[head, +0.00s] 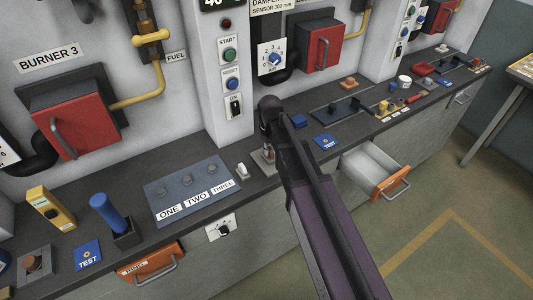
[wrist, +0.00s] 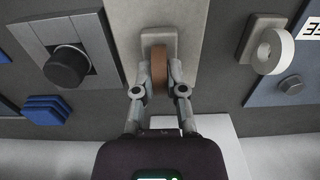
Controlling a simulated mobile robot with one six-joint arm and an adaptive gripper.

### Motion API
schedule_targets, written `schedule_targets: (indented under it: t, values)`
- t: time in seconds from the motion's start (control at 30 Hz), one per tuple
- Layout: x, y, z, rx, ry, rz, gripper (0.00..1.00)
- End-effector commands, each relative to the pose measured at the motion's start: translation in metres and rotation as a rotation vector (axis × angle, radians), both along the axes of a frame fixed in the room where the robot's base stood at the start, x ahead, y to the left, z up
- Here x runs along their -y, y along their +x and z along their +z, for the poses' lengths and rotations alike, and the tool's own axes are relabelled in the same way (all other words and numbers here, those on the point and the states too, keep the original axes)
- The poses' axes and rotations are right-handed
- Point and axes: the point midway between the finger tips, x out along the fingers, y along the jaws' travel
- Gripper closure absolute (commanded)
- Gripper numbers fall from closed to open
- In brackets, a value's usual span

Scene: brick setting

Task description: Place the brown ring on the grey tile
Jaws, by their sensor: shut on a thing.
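The brown ring (wrist: 158,68) stands on edge between the two fingertips of my gripper (wrist: 159,90) in the wrist view. The fingers are shut on it. Just beyond the ring is a small raised grey block (wrist: 150,38) on a pale grey plate (wrist: 187,14), which looks like the grey tile. The ring overlaps the block in the picture; I cannot tell whether they touch. In the head view the pale plate (head: 258,160) shows beside my arm, which hides most of the gripper and the ring.
A white ring (wrist: 283,45) on a grey block is at the right in the wrist view. A dark knob (wrist: 67,66) on a grey panel and blue pads (wrist: 45,110) are at the left. An open drawer (head: 374,168) juts out below the counter.

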Motion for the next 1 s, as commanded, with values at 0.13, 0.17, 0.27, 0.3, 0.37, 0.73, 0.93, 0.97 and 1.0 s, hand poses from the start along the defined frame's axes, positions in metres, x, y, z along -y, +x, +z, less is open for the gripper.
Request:
schedule_targets:
  t: [0.13, 0.17, 0.27, 0.3, 0.37, 0.73, 0.93, 0.97, 1.0]
  values:
    - [0.0003, 0.0001, -0.0009, 0.0, 0.0, 0.0, 1.0]
    - [0.0004, 0.0, -0.0007, 0.0, 0.0, 0.0, 1.0]
    - [0.0005, 0.0001, -0.0006, 0.0, 0.0, -0.001, 1.0]
    - [0.0005, 0.0001, -0.0006, 0.0, 0.0, -0.001, 1.0]
    - [0.0006, 0.0002, -0.0013, 0.0, 0.0, -0.001, 1.0]
    - [0.0011, 0.0002, -0.0037, 0.0, 0.0, -0.001, 0.5]
    - [0.0013, 0.0003, -0.0037, 0.0, 0.0, -0.002, 0.5]
    - [0.0012, 0.0003, -0.0036, 0.0, 0.0, -0.002, 0.5]
    - [0.0013, 0.0004, -0.0035, 0.0, 0.0, -0.002, 0.5]
